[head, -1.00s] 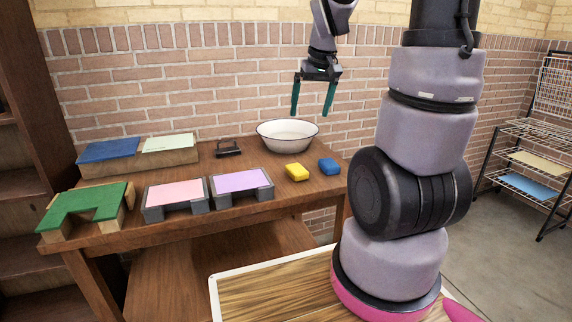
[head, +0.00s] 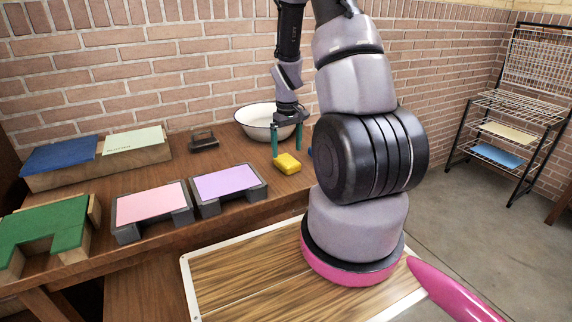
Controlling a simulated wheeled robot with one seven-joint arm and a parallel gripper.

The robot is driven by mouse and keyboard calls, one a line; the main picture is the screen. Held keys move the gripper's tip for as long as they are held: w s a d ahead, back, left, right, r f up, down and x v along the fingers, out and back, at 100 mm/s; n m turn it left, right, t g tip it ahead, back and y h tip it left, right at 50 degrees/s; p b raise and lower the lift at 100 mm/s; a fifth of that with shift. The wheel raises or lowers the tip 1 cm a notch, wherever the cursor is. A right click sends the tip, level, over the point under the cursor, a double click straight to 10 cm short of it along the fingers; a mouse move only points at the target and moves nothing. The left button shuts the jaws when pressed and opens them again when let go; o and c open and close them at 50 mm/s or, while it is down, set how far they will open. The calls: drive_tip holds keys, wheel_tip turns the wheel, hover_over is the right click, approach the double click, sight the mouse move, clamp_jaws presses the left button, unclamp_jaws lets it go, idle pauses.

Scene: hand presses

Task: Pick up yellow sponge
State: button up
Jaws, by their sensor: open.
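The yellow sponge (head: 287,164) lies on the wooden table near its right end, in front of the white bowl. My gripper (head: 286,150) is open and points down, with its two green fingers just above and behind the sponge in the picture. One finger shows at the sponge's left and the other at its right. I cannot tell whether the fingertips are beside the sponge or still above it. Nothing is held.
A white bowl (head: 258,116) stands close behind my gripper. A blue sponge (head: 310,152) is mostly hidden behind my arm. Purple (head: 226,182) and pink (head: 150,202) panels on grey stands are to the left. A dark holder (head: 203,140) stands at the back.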

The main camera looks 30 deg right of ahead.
sight(287, 160)
drive_tip(key=shift+f, duration=2.75)
drive_tip(key=c, duration=1.2)
